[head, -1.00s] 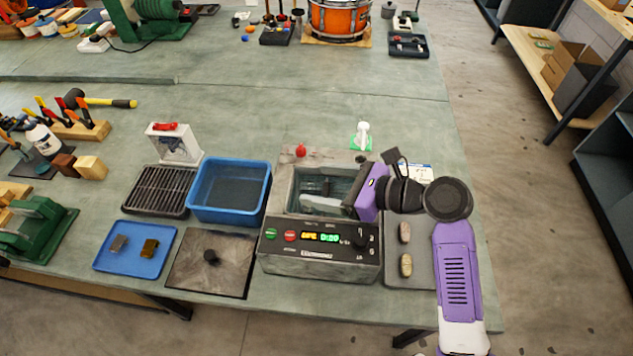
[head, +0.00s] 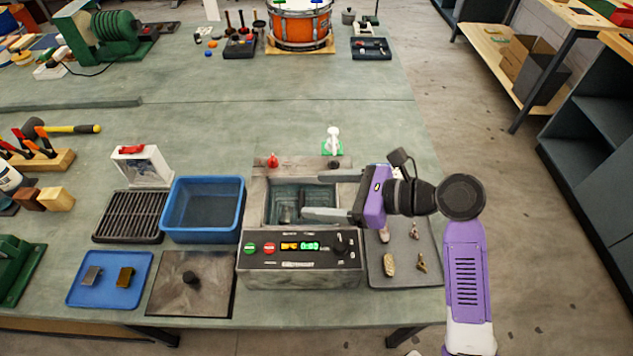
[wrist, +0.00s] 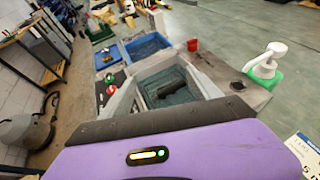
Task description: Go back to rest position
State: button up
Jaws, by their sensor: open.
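My gripper (head: 328,194) is open, with its two grey fingers spread apart over the grey machine (head: 303,272) with an open basin. Nothing shows between the fingers. In the wrist view the basin (wrist: 178,92) lies below and ahead of the fingers, with a dark object in it. The machine's front panel has a green and a red button, a lit display and a dark knob. My purple wrist partly covers the basin's right side.
Left of the machine are a blue bin (head: 203,207), a black rack (head: 131,216), a square lid (head: 191,284) and a blue tray (head: 108,279). A grey mat (head: 404,266) with small parts lies right. A white pump bottle (head: 333,140) stands behind.

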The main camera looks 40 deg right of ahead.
jog(key=w+d+n+t+h, duration=0.1)
jog(key=d, duration=0.1)
jog(key=w+d+r+n+t+h, duration=0.1)
jog(key=d+n+h, duration=0.1)
jog(key=w+d+r+n+t+h, duration=0.1)
jog(key=d+n+h, duration=0.1)
jog(key=d, duration=0.1)
jog(key=shift+r, duration=0.1)
jog(key=s+d+n+h, duration=0.1)
jog(key=s+d+f+n+t+h, duration=0.1)
jog(key=n+h, duration=0.1)
jog(key=s+a+n, duration=0.4)
jog(key=s+n, duration=0.3)
jog(key=s, duration=0.2)
jog(key=s+a+n, duration=0.5)
jog(key=s+n, duration=0.2)
jog(key=s, duration=0.2)
jog(key=s+a+f+n, duration=0.1)
jog(key=s+a+n, duration=0.4)
jog(key=s, duration=0.5)
jog(key=shift+n, duration=1.1)
